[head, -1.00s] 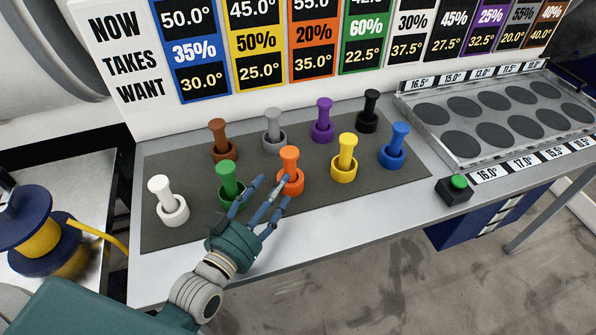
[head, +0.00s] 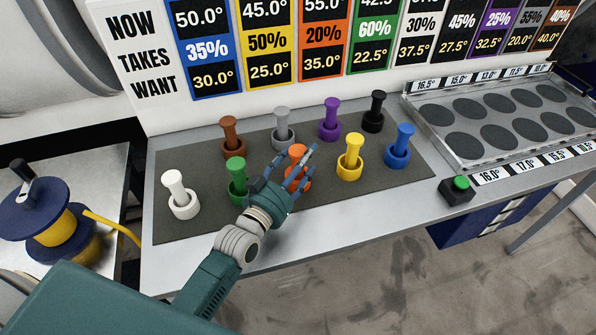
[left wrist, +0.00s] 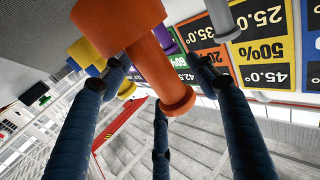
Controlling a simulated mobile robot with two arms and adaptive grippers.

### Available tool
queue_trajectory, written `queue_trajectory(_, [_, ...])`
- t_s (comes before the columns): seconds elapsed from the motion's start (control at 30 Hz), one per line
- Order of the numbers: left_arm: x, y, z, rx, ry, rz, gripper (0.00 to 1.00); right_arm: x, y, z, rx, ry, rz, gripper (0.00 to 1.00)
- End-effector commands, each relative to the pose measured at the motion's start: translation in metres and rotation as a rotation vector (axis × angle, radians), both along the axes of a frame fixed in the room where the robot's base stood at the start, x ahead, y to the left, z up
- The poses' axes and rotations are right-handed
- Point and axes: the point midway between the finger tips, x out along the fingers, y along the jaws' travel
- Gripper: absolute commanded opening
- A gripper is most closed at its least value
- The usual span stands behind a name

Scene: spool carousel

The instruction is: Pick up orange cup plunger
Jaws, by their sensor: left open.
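The orange cup plunger (head: 297,152) stands in its orange cup in the front row on the dark mat. My left gripper (head: 304,166) is at it, with its fingers spread open around the plunger and partly hiding it and the cup. In the left wrist view the orange plunger's knob (left wrist: 178,99) lies between the open blue fingers of my gripper (left wrist: 160,85). The orange cup (left wrist: 118,22) is at the top of that view. I cannot tell whether any finger touches the plunger. My right gripper is not in view.
The green plunger (head: 236,178) stands close on the left and the yellow one (head: 351,155) on the right. Grey (head: 282,125), brown (head: 231,135) and purple (head: 330,118) ones stand behind. A button box (head: 457,190) and a tray with dark round spots (head: 452,160) are at the right.

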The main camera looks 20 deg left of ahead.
Motion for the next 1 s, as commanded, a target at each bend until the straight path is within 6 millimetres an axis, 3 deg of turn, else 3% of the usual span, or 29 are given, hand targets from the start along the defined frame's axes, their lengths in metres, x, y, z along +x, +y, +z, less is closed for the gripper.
queue_trajectory(0.07, [0.000, 0.000, 0.000, 0.000, 0.000, 0.000, 0.58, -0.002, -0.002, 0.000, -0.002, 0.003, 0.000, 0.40])
queue_trajectory(0.37, [-0.001, 0.000, -0.001, 0.000, 0.001, 0.000, 0.01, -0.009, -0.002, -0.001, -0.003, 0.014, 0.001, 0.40])
queue_trajectory(0.77, [-0.001, -0.001, 0.003, -0.002, 0.002, -0.001, 0.00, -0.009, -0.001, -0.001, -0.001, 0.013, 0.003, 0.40])
queue_trajectory(1.0, [0.000, 0.000, 0.041, -0.001, -0.007, 0.001, 0.00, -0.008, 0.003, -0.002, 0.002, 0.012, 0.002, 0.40])
